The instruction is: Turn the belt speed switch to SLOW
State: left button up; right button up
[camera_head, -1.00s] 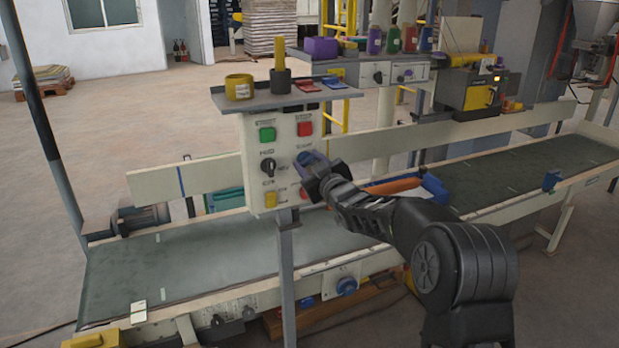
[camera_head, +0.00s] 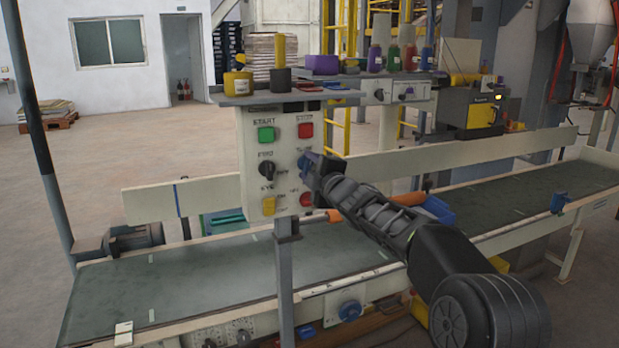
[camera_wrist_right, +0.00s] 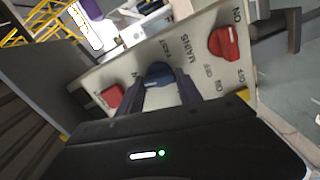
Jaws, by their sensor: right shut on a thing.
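A cream control panel (camera_head: 285,190) stands on a grey post beside the conveyor. The blue belt speed switch (camera_head: 303,160) is at its right side, under the red STOP button (camera_head: 305,130), with a partly hidden label above it. My right gripper (camera_head: 310,170) is at this switch, covering much of it. In the right wrist view, the fingers sit on both sides of the blue knob (camera_wrist_right: 157,72), shut on it, with FAST printed nearby. The knob's pointing direction is hard to tell. My left gripper is not in view.
The panel also has a green START button (camera_head: 266,134), a black knob (camera_head: 267,170), a yellow switch (camera_head: 268,205) and a red switch (camera_head: 306,197) close below my gripper. A shelf (camera_head: 240,99) with small items tops the panel. The conveyor belt (camera_head: 200,282) runs behind.

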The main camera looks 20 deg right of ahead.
jog(key=shift+f+n+b, duration=0.1)
jog(key=shift+n+b, duration=0.5)
jog(key=shift+n, duration=0.7)
jog(key=o, duration=1.4)
jog(key=shift+s, duration=0.1)
jog(key=s+b, duration=0.1)
jog(key=s, duration=0.2)
jog(key=s+b, duration=0.2)
jog(key=s, duration=0.2)
jog(key=shift+s+d, duration=0.2)
jog(key=shift+s, duration=0.1)
